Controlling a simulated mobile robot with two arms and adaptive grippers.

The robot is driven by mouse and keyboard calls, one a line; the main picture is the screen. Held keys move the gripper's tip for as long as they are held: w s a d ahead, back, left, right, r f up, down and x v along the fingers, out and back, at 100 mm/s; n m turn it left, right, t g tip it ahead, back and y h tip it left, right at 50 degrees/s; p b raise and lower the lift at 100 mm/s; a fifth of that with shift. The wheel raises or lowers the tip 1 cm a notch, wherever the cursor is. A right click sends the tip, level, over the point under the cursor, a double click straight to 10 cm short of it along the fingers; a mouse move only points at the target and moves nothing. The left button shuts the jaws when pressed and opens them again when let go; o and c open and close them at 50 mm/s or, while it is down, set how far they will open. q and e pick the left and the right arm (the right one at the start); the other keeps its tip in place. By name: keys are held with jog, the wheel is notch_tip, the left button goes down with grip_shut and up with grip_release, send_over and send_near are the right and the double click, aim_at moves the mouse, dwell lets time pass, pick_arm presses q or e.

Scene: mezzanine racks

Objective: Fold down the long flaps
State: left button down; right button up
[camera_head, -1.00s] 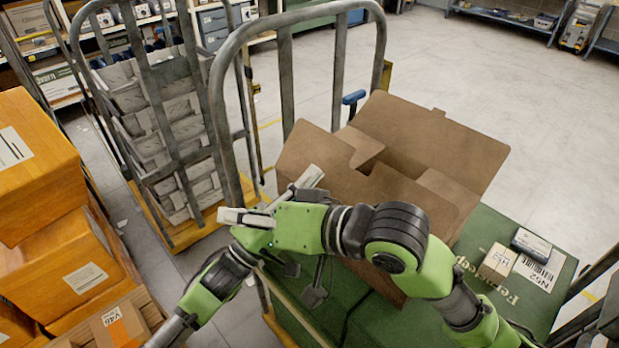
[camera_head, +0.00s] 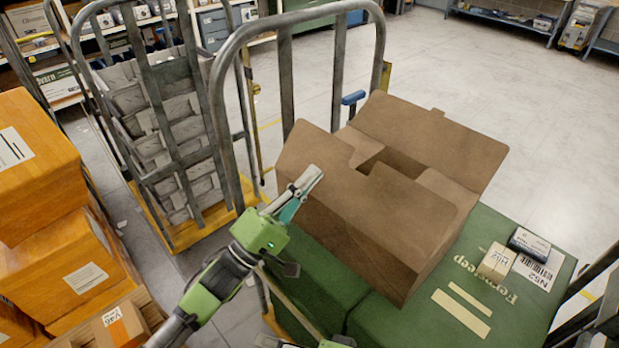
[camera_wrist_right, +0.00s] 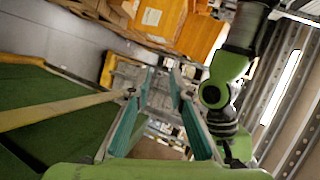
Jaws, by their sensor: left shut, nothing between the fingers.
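An open brown cardboard box (camera_head: 370,235) stands on green surfaces on the cart. Its far long flap (camera_head: 440,135) leans up and outward. Its near long flap (camera_head: 400,205) also stands up, and the opening between them is dark. A short flap (camera_head: 450,188) at the right end is partly visible. My left gripper (camera_head: 312,178) is shut and empty at the near left corner of the box; I cannot tell whether it touches the cardboard. In the right wrist view my right gripper (camera_wrist_right: 160,95) is open, with nothing between its teal fingers. In the head view only parts show at the bottom edge.
The cart's grey tubular rail (camera_head: 222,90) rises left of and behind the box. Two small boxes (camera_head: 495,262) lie on the green box at the right. Orange boxes (camera_head: 35,160) are stacked at the left. A caged cart (camera_head: 165,120) stands behind. Open floor lies at the upper right.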

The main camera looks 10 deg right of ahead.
jog(key=w+d+f+n+h, duration=0.1)
jog(key=f+n+h, duration=0.1)
jog(key=f, duration=0.8)
jog(key=w+d+f+n+t+h, duration=0.1)
jog(key=w+f+n+h, duration=0.15)
jog(key=f, duration=0.75)
jog(key=w+d+f+n+h, duration=0.1)
jog(key=f+n+h, duration=0.15)
jog(key=f, duration=0.85)
jog(key=s+d+f+n+g+h, duration=0.1)
jog(key=s+d+f+g+h, duration=0.15)
jog(key=s+d+f, duration=0.85)
pick_arm(q)
jog(key=shift+w+d+r, duration=0.1)
jog(key=shift+w+d, duration=0.2)
jog(key=shift+w, duration=0.05)
pick_arm(e)
jog(key=s+d+f+g+h, duration=0.1)
jog(key=s+d+f+g, duration=0.1)
jog(key=s+d, duration=0.4)
jog(key=s+d+f+m+g+h, duration=0.1)
jog(key=s+d+f+g, duration=0.1)
jog(key=s+d, duration=0.5)
jog(key=s+f, duration=0.1)
jog(key=s, duration=0.3)
jog(key=shift+s+f+h, duration=0.2)
jog(key=shift+f+h, duration=0.15)
